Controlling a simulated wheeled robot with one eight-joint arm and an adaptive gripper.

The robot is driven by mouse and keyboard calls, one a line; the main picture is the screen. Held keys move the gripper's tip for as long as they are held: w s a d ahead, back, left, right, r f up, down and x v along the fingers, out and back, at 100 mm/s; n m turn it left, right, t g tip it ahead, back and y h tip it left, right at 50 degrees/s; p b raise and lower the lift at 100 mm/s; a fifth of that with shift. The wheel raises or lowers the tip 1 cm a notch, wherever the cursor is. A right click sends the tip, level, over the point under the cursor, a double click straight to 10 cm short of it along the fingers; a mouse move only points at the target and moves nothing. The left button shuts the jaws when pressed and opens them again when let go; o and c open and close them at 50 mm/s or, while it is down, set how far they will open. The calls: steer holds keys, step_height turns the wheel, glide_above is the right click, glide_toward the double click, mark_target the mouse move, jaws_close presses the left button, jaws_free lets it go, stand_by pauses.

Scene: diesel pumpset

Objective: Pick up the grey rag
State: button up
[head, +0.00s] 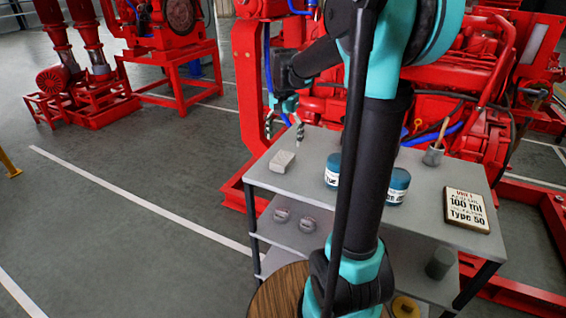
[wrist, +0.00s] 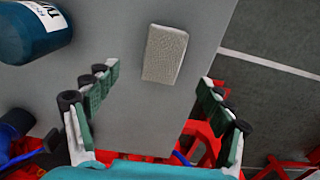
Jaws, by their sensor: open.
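The grey rag (head: 282,161) is a small light-grey folded block lying flat near the left end of the trolley's top shelf (head: 300,185). In the wrist view the rag (wrist: 165,54) lies ahead of my fingers, a little right of centre. My gripper (head: 286,125) is open and empty, above the far left edge of the shelf in the head view. In the wrist view my gripper (wrist: 155,90) has its two fingers spread wide, with the rag beyond the fingertips and not touched by them.
Teal jars (head: 333,172) stand on the top shelf right of the rag, partly behind my arm. A cup with a brush (head: 434,155) and a sign (head: 467,210) are farther right. Red engine frames (head: 250,90) stand close behind. Floor to the left is clear.

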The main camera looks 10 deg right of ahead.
mark_target(283, 158)
step_height(283, 158, down, 4)
steer(key=shift+r, duration=0.1)
steer(key=f, duration=0.4)
steer(key=shift+w+a+f, duration=0.1)
steer(key=shift+w+a, duration=0.05)
steer(key=shift+w, duration=0.1)
steer(key=shift+f, duration=0.6)
steer(key=shift+c, duration=0.5)
steer(key=c, duration=1.1)
steer(key=shift+c, duration=0.2)
steer(key=shift+r, duration=0.1)
step_height(283, 158, up, 20)
